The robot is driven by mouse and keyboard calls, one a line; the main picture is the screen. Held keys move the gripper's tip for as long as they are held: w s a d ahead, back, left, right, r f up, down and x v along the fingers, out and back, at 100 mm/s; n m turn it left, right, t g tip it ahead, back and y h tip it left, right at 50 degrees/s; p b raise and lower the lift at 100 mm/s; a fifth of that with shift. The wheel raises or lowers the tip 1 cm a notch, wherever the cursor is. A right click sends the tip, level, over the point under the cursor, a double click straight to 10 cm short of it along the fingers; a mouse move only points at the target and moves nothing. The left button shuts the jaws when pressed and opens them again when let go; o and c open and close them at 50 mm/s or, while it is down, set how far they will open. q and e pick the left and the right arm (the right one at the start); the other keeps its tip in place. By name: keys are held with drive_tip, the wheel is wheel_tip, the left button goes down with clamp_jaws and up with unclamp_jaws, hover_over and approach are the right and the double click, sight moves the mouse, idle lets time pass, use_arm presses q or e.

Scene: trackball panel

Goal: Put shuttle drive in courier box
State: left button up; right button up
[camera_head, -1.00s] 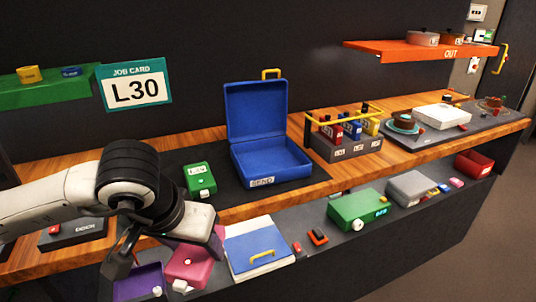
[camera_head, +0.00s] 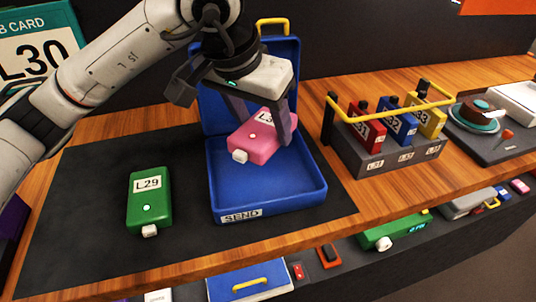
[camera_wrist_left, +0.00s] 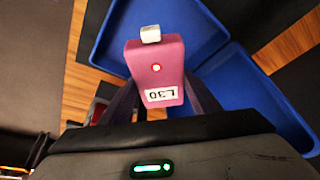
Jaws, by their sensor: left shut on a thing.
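My left gripper (camera_head: 262,117) is shut on a pink drive (camera_head: 252,141) with a white plug end. The drive hangs over the open blue box (camera_head: 262,205) marked SEND, whose lid stands raised at the back. The job card (camera_head: 35,55) also reads L30. Whether the drive touches the box floor cannot be told clearly; it appears above it. My right gripper is not in view.
A green drive (camera_head: 149,200) marked L29 lies on the dark mat left of the box. A grey rack (camera_head: 372,158) with red, blue and yellow drives and a yellow bar stands to the right. A lower shelf holds a green case (camera_head: 392,232).

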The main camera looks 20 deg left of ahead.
use_arm(q)
drive_tip(key=f, duration=0.4)
drive_tip(key=shift+s, duration=0.3)
drive_tip(key=shift+w+f, duration=0.1)
drive_tip(key=shift+f, duration=1.9)
drive_tip(key=shift+f, duration=0.15)
drive_tip(key=o, duration=1.4)
drive_tip(key=shift+r+p, duration=0.3)
drive_tip(key=shift+p, duration=0.05)
drive_tip(key=v, duration=1.1)
drive_tip(key=shift+s+a+r+b, duration=0.1)
drive_tip(key=shift+s+r+b, duration=0.2)
